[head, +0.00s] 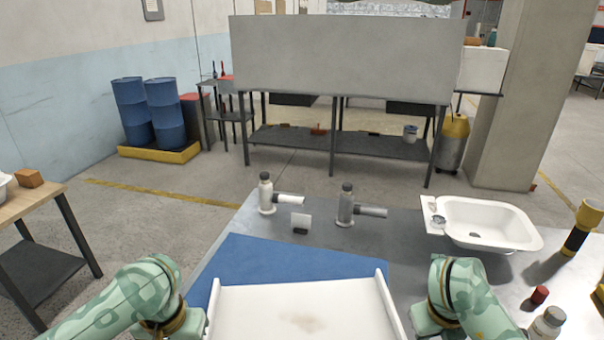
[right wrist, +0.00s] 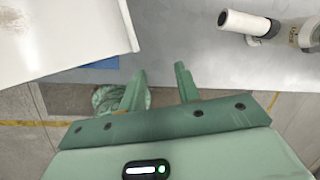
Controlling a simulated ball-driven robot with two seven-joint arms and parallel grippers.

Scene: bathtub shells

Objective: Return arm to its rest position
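My left arm (head: 130,300) enters at the bottom left of the head view, beside the white shell; its gripper is not visible. My right arm (head: 465,295) is at the bottom right of the shell in the head view, with its gripper out of that view. In the right wrist view, my right gripper (right wrist: 162,82) has its two fingers apart with nothing visible between them. The white shell (head: 300,310) lies over the blue mat (head: 265,258) on the grey table; its edge also fills the upper left of the right wrist view (right wrist: 60,35).
A wooden-topped table (head: 35,208) stands at left.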

